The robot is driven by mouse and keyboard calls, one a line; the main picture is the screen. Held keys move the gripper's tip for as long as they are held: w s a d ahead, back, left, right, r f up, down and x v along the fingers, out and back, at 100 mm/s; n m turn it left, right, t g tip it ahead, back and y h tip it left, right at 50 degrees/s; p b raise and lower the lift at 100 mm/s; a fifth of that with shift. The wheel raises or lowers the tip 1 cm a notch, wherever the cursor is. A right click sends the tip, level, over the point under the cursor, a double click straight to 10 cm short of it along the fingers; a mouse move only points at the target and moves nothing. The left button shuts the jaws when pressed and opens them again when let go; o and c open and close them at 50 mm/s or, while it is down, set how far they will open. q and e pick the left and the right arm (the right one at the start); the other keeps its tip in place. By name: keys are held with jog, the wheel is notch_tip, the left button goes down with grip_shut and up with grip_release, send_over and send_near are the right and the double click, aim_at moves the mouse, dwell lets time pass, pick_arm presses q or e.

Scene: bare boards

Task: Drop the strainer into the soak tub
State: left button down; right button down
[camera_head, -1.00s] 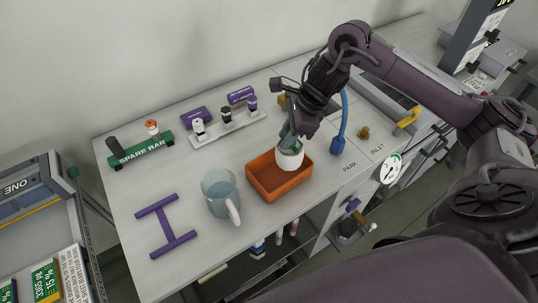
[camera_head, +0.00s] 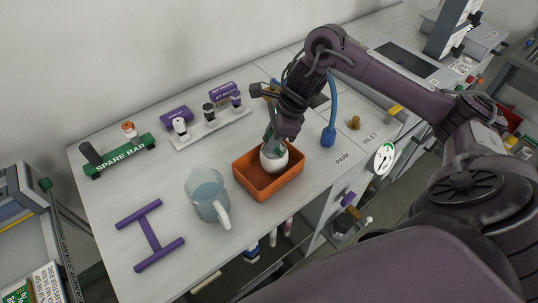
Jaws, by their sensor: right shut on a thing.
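The white, rounded strainer (camera_head: 275,160) is in my right gripper (camera_head: 271,138), which is shut on its upper part. The strainer is at the back right part of the orange soak tub (camera_head: 262,194), overlapping the tub's opening in the head view. I cannot tell whether it touches the tub's floor or hangs just above it. The tub is an open rectangular box on the grey bench, and its visible inside is otherwise empty. My left gripper is not in view.
A clear jug (camera_head: 206,195) stands close left of the tub. A purple H-shaped piece (camera_head: 149,234) lies farther left. Behind are a green spare bar (camera_head: 121,158) and a white rack (camera_head: 212,128) with capped items. A blue hose (camera_head: 329,132) is right of the tub.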

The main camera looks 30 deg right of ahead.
jog(key=c, duration=1.5)
grip_release()
jog(key=shift+r, duration=0.1)
jog(key=shift+c, duration=0.2)
jog(key=o, duration=0.5)
jog(key=shift+c, duration=0.2)
pick_arm(q)
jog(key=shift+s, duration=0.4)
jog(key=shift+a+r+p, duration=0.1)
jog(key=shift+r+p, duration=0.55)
jog(key=shift+p, duration=0.05)
pick_arm(e)
jog(key=v, duration=0.7)
jog(key=shift+r, duration=0.35)
jog(key=shift+d, duration=0.1)
